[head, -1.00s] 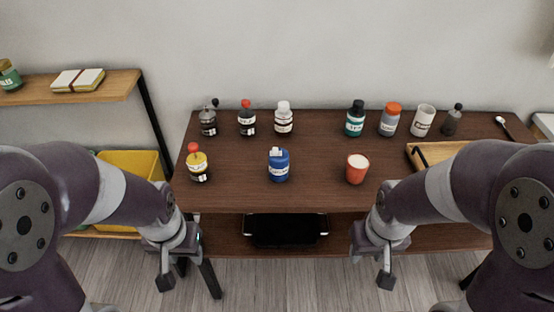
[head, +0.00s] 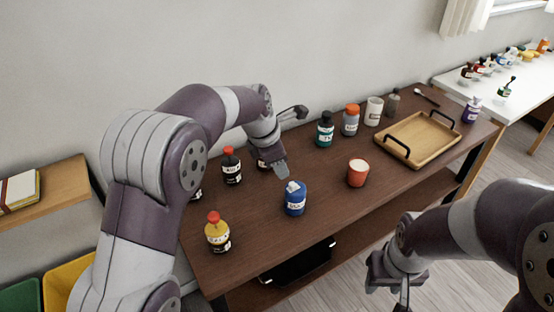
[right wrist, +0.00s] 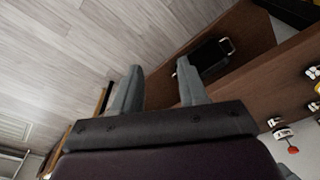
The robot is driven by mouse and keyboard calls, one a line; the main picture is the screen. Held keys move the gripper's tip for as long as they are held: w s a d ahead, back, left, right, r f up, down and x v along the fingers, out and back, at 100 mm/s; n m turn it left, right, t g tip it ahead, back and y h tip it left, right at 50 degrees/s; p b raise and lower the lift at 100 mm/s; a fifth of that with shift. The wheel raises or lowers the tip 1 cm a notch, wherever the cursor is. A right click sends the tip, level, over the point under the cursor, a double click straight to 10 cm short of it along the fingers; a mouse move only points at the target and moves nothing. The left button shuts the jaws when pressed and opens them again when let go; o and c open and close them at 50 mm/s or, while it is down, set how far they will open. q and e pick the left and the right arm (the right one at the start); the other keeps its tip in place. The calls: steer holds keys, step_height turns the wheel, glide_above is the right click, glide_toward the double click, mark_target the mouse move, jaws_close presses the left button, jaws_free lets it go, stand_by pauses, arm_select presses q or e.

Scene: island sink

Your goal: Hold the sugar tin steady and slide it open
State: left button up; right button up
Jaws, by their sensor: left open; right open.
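I cannot tell which item is the sugar tin, as the labels are too small to read. A blue container with a white top (head: 295,199) stands upright near the front edge of the brown table (head: 240,270). My left gripper (head: 292,142) is open and empty, its fingers spread above the table behind the blue container. It partly hides a dark, white-labelled bottle (head: 262,163). My right gripper (head: 398,290) is low in front of the table. In the right wrist view it (right wrist: 158,66) is open, with nothing between the fingers.
A yellow bottle (head: 217,232) stands front left. Several bottles line the back. A white table (head: 500,105) holds more bottles.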

steer(key=shift+s+a, duration=0.15)
steer(key=shift+s, duration=0.05)
steer(key=o, duration=0.5)
steer(key=shift+d+f, duration=0.15)
steer(key=shift+d, duration=0.15)
steer(key=o, duration=0.4)
steer(key=shift+s+d+f+g, duration=0.2)
steer(key=shift+f, duration=0.25)
steer(key=shift+s+d+f+g, duration=0.15)
steer(key=shift+s+f+g, duration=0.05)
steer(key=shift+f, duration=0.2)
step_height(320, 180, down, 3)
steer(key=w+d, duration=0.1)
steer(key=n+t+y, duration=0.9)
steer(key=y, duration=0.1)
glide_toward(302, 202)
steer(key=shift+w+a+f, duration=0.1)
steer(key=shift+w+a, duration=0.1)
steer(key=shift+a, duration=0.15)
arm_select(q)
steer(key=n, duration=0.4)
steer(key=shift+s+d+r+n, duration=0.15)
steer(key=shift+d+r+n, duration=0.15)
steer(key=shift+d+n, duration=0.1)
arm_select(e)
steer(key=x, duration=1.2)
steer(key=shift+d+f, duration=0.15)
